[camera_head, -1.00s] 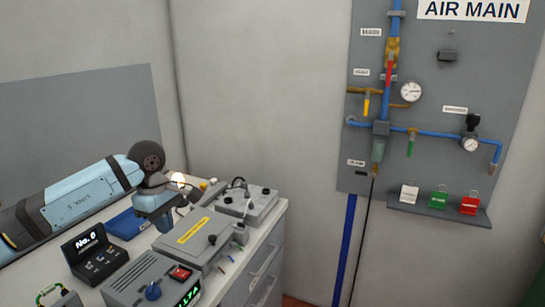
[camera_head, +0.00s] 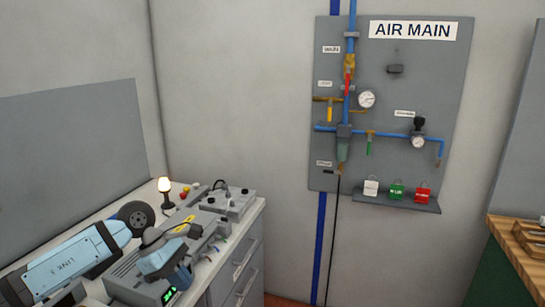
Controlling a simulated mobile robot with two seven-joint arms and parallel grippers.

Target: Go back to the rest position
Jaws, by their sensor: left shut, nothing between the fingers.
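My left arm comes in from the lower left over the workbench. My right gripper is not in view.
The bench holds a grey box (camera_head: 228,204) at the back and a lit lamp (camera_head: 165,187). The AIR MAIN panel (camera_head: 450,100) hangs on the wall, with padlocks on its shelf (camera_head: 395,204). A wooden-topped bench (camera_head: 525,262) stands at right.

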